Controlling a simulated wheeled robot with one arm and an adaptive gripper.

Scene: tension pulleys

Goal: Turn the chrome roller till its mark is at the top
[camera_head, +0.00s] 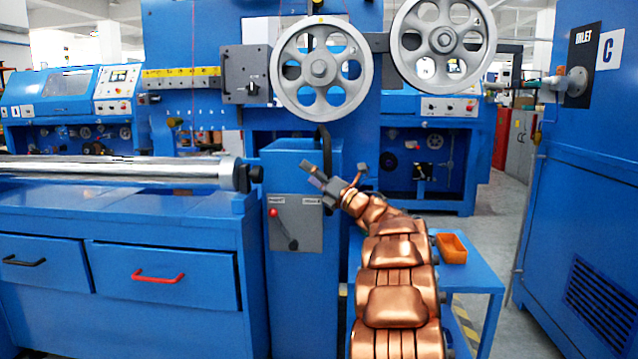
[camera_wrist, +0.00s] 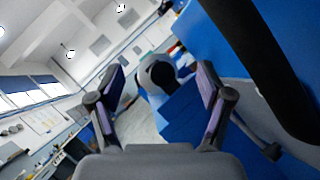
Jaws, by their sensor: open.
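The chrome roller (camera_head: 120,170) lies level across the left of the head view, above the blue bench. Its right end has a dark collar (camera_head: 242,176) and a black knob. I cannot make out a mark on it. My gripper (camera_head: 312,175) is open, to the right of that end, apart from it and in front of the blue column. In the wrist view my gripper (camera_wrist: 158,85) has its two fingers spread with nothing held. A round grey part with a dark centre (camera_wrist: 157,76) shows beyond them, seemingly the roller's end.
Two large spoked pulleys (camera_head: 320,69) are above. An orange bin (camera_head: 451,248) stands on a blue side table at right. A dark curved bar (camera_wrist: 262,60) crosses the wrist view's right.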

